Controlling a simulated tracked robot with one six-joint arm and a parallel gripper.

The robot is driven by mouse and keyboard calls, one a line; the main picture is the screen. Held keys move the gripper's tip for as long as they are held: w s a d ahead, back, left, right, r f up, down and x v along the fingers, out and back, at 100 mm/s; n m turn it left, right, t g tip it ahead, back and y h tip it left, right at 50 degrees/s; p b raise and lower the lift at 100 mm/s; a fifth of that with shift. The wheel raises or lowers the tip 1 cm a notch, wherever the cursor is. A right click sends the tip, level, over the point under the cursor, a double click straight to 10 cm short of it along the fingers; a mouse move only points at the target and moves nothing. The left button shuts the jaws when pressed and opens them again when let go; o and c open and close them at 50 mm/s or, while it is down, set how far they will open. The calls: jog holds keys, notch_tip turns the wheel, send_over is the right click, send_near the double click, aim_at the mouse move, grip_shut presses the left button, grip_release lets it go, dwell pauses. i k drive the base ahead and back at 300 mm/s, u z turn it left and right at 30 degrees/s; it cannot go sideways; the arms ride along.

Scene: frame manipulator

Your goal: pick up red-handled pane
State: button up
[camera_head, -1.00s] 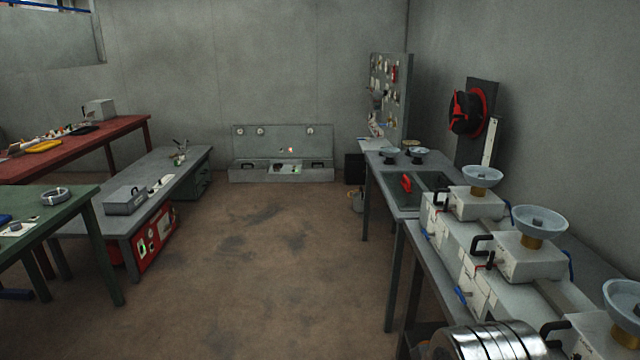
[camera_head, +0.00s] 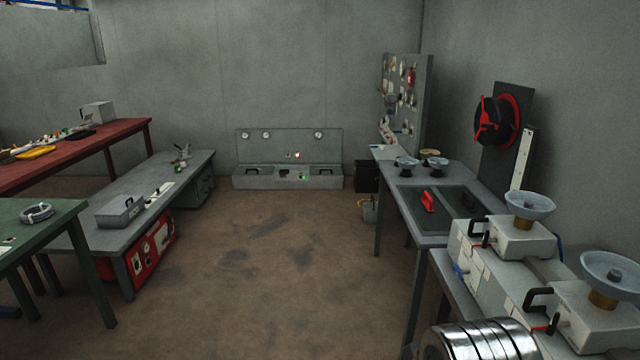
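A pane with a red handle (camera_head: 428,201) lies on the grey table (camera_head: 386,157) at the right, in the middle distance. The pane itself is dark green-grey (camera_head: 408,192) and flat. Beside it on the right is a similar dark panel with a black handle (camera_head: 468,201). A shiny ribbed metal cylinder, likely part of my arm, shows at the bottom right edge. My gripper is not in view.
Machines with bowl tops (camera_head: 530,207) stand on a bench at the near right. A pegboard (camera_head: 408,100) and a red-black reel (camera_head: 497,120) stand behind. Benches (camera_head: 128,232) line the left. The brown floor (camera_head: 270,270) between is clear.

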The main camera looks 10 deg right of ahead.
aim_at(432, 215)
jog(key=i, duration=1.45)
jog(key=z, duration=0.2)
jog(key=i, duration=1.8)
jog(key=z, duration=0.2)
